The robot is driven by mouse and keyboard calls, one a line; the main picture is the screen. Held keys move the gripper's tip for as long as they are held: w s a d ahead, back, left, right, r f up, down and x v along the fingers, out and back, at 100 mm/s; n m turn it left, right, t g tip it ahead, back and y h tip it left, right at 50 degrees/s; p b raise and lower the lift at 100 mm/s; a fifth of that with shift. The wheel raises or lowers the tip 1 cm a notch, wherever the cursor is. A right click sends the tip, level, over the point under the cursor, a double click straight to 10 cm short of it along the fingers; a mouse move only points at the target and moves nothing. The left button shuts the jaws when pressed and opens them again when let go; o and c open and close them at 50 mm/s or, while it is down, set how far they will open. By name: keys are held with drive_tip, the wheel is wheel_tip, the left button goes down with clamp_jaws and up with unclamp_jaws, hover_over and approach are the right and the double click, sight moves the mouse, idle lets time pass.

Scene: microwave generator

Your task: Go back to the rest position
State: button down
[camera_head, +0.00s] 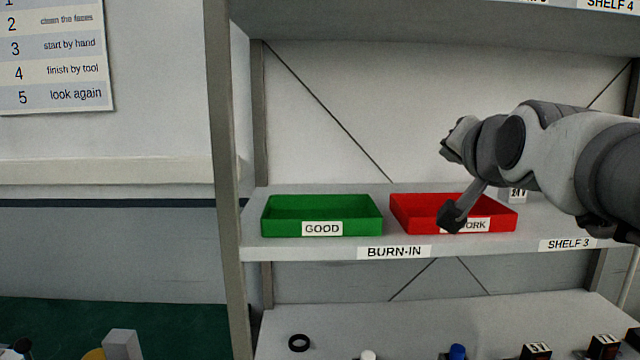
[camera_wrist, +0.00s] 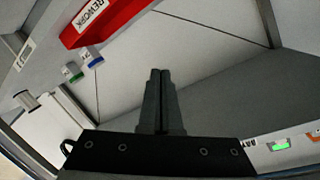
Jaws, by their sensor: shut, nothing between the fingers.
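The green tray (camera_head: 322,210) labelled GOOD stands left of the red one on the same shelf.
The shelf (camera_head: 300,246) carries BURN-IN and SHELF 3 labels. A left post (camera_head: 222,150) bounds the rack, and another shelf (camera_head: 420,22) hangs above. The lower shelf (camera_head: 400,318) holds a black ring (camera_head: 299,342) and several small parts. A wall chart (camera_head: 55,55) hangs at left.

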drive_tip(key=s+a+f+n+g, duration=0.1)
drive_tip(key=s+f+n+g, duration=0.2)
drive_tip(key=s+f, duration=0.3)
drive_tip(key=s+a+f+n+g+y, duration=0.1)
drive_tip(key=s+a+f+n+g, duration=0.1)
drive_tip(key=s+f, duration=0.5)
drive_tip(key=s+a+f+n+g, duration=0.2)
drive_tip(key=s+f+g, duration=0.3)
drive_tip(key=f, duration=0.9)
drive_tip(key=shift+s+f+n, duration=0.3)
drive_tip(key=shift+s+n, duration=0.5)
drive_tip(key=shift+s, duration=0.2)
idle(1.8)
